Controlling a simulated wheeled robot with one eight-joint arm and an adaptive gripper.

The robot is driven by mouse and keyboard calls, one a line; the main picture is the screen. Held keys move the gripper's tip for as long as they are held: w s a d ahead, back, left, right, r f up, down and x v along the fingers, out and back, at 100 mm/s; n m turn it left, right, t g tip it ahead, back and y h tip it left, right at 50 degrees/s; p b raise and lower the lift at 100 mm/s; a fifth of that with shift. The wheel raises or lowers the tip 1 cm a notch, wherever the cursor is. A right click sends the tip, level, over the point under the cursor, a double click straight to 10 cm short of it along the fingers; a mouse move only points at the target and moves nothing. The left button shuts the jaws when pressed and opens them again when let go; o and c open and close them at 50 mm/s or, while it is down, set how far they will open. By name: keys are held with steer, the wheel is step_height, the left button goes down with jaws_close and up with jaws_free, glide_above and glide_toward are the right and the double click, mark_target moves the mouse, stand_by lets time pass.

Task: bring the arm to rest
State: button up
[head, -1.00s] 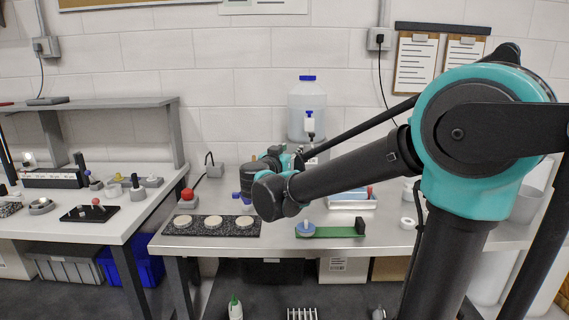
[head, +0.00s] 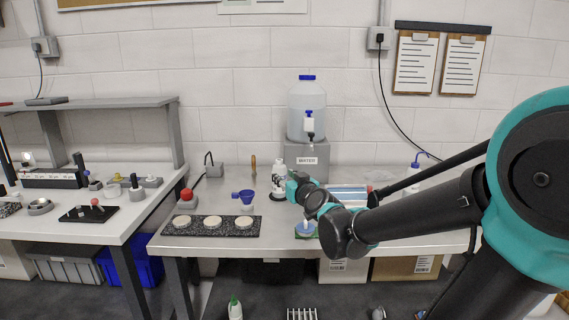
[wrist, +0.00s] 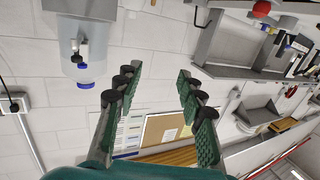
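My gripper (wrist: 156,88) is open and empty in the wrist view. Its two green-padded finger pairs stand wide apart, with only wall and room behind them. In the head view my teal and black wrist is over the right-middle part of the bench (head: 276,179), and the fingers are hard to make out there. My forearm comes in from the right. A blue disc with a pale knob (head: 304,230) lies on the bench just below my wrist. My arm hides most of the green strip beside it.
A black speckled slab (head: 252,229) with three pale discs lies at the bench front. A red button (head: 187,198), blue funnel (head: 244,196), white bottle (head: 279,178) and water jug (head: 307,105) stand behind. A wash bottle (head: 414,170) stands right, beyond my forearm.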

steer(key=s+d+f+m+g+h, duration=0.2)
steer(key=s+d+f+g, duration=0.4)
steer(key=s+d+f, duration=0.3)
steer(key=s+d+f+m+g+h, duration=0.2)
steer(key=s+d+f+g+h, duration=0.2)
steer(key=s+d+f, duration=0.6)
steer(key=s+f+g, duration=0.1)
steer(key=s+f, duration=0.4)
steer(key=f, duration=0.3)
steer(key=shift+f+g, duration=0.2)
steer(key=shift+g, duration=0.2)
